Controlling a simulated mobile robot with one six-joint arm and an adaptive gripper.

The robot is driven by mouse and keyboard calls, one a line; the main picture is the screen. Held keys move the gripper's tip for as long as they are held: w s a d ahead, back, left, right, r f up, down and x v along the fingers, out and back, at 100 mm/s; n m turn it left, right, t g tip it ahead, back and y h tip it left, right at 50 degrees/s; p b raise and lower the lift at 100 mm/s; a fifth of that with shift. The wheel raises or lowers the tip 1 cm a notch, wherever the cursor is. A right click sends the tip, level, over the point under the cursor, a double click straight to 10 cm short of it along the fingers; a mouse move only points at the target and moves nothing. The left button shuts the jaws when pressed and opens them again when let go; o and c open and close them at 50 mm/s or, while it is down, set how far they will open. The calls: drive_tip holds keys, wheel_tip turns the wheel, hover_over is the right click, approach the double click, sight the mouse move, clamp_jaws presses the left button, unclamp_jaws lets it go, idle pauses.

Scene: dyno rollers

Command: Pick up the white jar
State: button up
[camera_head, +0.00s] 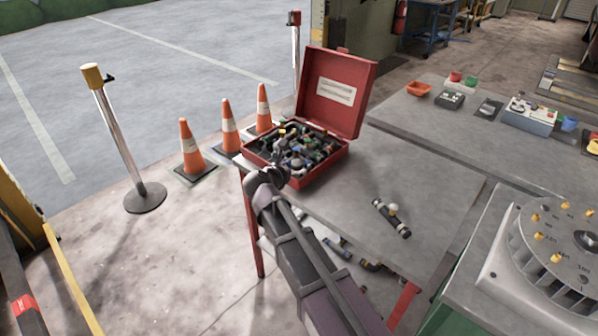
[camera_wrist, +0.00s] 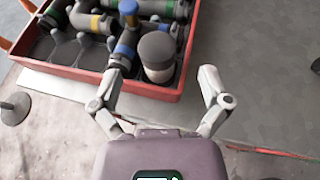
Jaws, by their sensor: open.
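The white jar (camera_wrist: 157,58) has a dark grey lid and stands in the red toolbox (camera_wrist: 100,79), near its front wall, in the wrist view. My gripper (camera_wrist: 161,76) is open there, one finger to each side of the jar in the picture. I cannot tell whether the fingers touch it or how far they are from it. In the head view my gripper (camera_head: 268,177) is at the near left side of the open red toolbox (camera_head: 330,165). I cannot make out the jar clearly there.
The toolbox holds several pipe fittings, some close to the jar, and its lid (camera_head: 338,92) stands up at the back. Orange cones (camera_head: 230,127) stand on the floor behind.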

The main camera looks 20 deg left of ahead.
sight(294, 168)
drive_tip(key=shift+a+f+b+x, duration=0.15)
drive_tip(key=shift+b+x, duration=0.4)
drive_tip(key=shift+x, duration=0.4)
drive_tip(key=shift+a+f+b+x, duration=0.1)
drive_tip(key=shift+f+b+x, duration=0.1)
drive_tip(key=shift+b+x, duration=0.6)
drive_tip(key=shift+x, duration=0.75)
drive_tip(key=shift+d+r, duration=0.1)
drive_tip(key=shift+d, duration=0.05)
drive_tip(key=c, duration=1.3)
